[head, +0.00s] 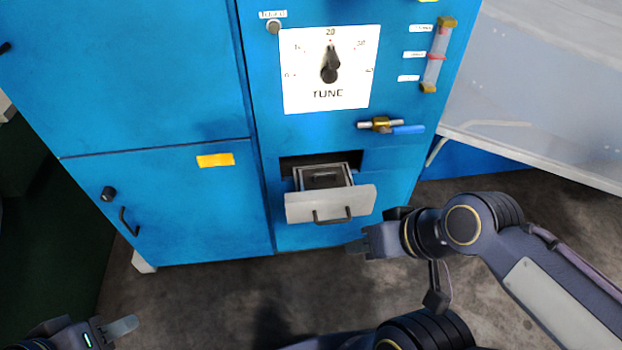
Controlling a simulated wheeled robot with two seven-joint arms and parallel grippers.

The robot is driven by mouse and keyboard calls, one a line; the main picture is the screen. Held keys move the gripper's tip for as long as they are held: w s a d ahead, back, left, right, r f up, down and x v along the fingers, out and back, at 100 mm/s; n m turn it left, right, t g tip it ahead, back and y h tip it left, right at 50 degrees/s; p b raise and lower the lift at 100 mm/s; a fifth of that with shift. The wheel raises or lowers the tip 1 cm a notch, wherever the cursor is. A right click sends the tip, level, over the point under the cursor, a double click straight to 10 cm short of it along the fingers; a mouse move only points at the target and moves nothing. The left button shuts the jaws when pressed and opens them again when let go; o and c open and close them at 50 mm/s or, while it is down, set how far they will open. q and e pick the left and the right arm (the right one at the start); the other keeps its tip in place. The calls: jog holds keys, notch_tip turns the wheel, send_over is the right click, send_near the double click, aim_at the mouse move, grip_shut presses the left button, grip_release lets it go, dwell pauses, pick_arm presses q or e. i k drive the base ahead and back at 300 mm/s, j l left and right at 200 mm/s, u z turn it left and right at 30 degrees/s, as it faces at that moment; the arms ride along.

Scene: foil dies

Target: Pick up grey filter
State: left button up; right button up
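A drawer (300,207) with a pale grey front and a dark handle stands pulled out of the blue machine. Inside it sits a grey, box-like insert (325,178) with a dark top; it looks like the grey filter, but I cannot be sure. My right gripper (360,244) is just right of and below the drawer front, apart from its handle, with nothing visible in it. Its finger gap is not clear. My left gripper (122,327) is at the bottom left corner, far from the drawer. Only one fingertip shows clearly, and its opening cannot be judged.
The blue machine (160,100) carries a dial (329,68), a valve with a blue lever (405,129) and a sight tube (436,58) above the drawer. A cabinet door handle (128,222) juts out at left. A pale panel (540,90) is at right. Concrete floor lies below.

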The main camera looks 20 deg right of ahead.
aim_at(328, 177)
jog(key=i+j+z, duration=0.6)
jog(key=i+j, duration=0.25)
